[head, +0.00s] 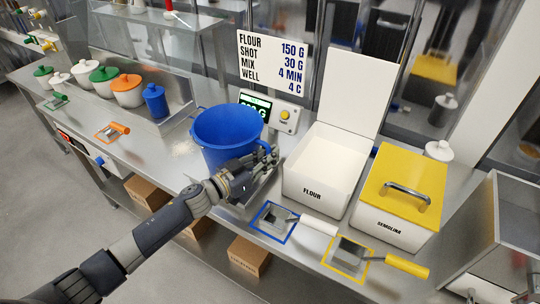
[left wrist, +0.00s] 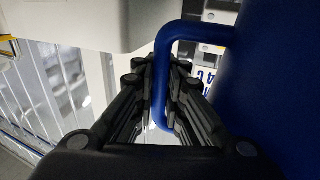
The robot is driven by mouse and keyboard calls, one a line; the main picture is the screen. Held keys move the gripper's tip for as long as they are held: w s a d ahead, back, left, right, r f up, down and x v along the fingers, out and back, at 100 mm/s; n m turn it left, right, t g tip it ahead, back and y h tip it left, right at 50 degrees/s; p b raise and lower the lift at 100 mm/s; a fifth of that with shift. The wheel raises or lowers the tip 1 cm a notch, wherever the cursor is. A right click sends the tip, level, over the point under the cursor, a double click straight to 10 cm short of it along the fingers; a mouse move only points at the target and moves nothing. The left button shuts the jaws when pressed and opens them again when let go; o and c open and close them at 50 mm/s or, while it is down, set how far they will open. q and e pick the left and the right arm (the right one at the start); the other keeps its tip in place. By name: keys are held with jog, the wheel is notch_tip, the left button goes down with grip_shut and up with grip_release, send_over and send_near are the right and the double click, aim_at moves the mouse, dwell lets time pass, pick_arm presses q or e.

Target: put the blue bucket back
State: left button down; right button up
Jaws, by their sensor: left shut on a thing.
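The blue bucket (head: 222,130) is in the middle of the head view, upright, by the scale with the green display (head: 255,104). Its base is partly hidden by my left gripper (head: 270,160), so I cannot tell whether it rests on anything. In the left wrist view the gripper (left wrist: 168,100) is shut on the bucket's blue handle (left wrist: 160,75), with the bucket's blue wall (left wrist: 285,80) to the right. My right gripper is not in view.
The open flour bin (head: 325,170) and the yellow-lidded semolina bin (head: 400,190) stand right of the bucket. Scoops lie in the blue outline (head: 272,222) and yellow outline (head: 345,258) in front. A small blue container (head: 156,101) and several lidded pots stand left.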

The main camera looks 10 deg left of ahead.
aim_at(237, 148)
pick_arm(q)
jog(key=shift+f, duration=0.1)
jog(key=c, duration=1.9)
grip_release()
jog(key=shift+c, duration=0.2)
jog(key=shift+s+a, duration=0.1)
jog(key=b+v, duration=0.3)
jog(key=v, duration=0.8)
jog(key=shift+s+a, duration=0.25)
jog(key=shift+s, duration=0.1)
